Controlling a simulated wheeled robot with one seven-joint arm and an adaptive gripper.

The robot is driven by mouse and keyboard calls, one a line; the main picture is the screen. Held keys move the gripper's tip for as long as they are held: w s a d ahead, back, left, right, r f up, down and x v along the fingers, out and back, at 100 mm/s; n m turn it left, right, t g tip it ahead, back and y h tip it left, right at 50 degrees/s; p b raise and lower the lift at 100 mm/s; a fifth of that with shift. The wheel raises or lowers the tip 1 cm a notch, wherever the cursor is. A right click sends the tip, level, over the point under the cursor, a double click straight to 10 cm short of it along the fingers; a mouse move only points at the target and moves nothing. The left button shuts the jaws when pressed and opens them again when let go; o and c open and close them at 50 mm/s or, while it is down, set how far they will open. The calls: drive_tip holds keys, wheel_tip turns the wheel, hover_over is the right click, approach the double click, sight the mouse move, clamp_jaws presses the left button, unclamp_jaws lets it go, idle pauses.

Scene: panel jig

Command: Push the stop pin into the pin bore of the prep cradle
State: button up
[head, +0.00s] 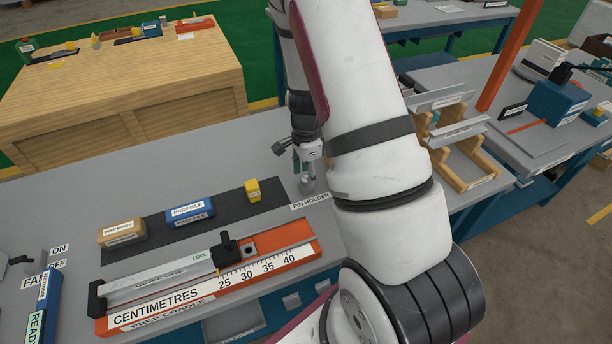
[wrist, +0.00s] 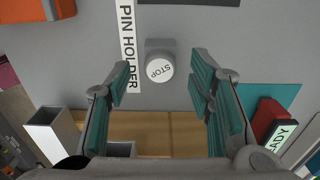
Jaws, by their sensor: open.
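The stop pin (wrist: 160,69) shows in the wrist view as a white round head marked STOP on a grey block, beside the PIN HOLDER label (wrist: 127,45). My gripper (wrist: 158,80) is open, with its teal-padded fingers to either side of the pin head and clear of it. In the head view my gripper (head: 309,160) points down at the holder, partly hidden by my arm. The prep cradle (head: 305,248) is the orange fixture with a CENTIMETRES scale, left of and nearer than my gripper. A dark round hole (head: 249,250) shows on it beside a black clamp (head: 226,250).
A dark mat behind the cradle holds a prep brush block (head: 122,232), a blue prep file (head: 190,210) and a yellow block (head: 253,190). A READY box (head: 40,310) stands at the left. Wooden racks (head: 465,165) stand to the right.

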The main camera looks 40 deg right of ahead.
sight(305, 179)
wheel_tip(305, 179, up, 11)
idle(0.3)
drive_tip(key=shift+f, duration=0.15)
idle(0.3)
drive_tip(key=s+a+r+n+t+y, duration=0.1)
drive_tip(key=s+a+r+n, duration=0.1)
drive_tip(key=a+r+n, duration=0.5)
drive_tip(key=s+a+r+n+t, duration=0.1)
drive_tip(key=s+a+r+n, duration=0.2)
drive_tip(key=a+r, duration=0.35)
drive_tip(key=s+a+r+n+t+h, duration=0.1)
drive_tip(key=s+a+r+n+t, duration=0.2)
drive_tip(key=s+r+n, duration=0.7)
drive_tip(key=shift+s+a+n, duration=0.6)
drive_tip(key=shift+s+a, duration=0.1)
drive_tip(key=shift+s, duration=0.45)
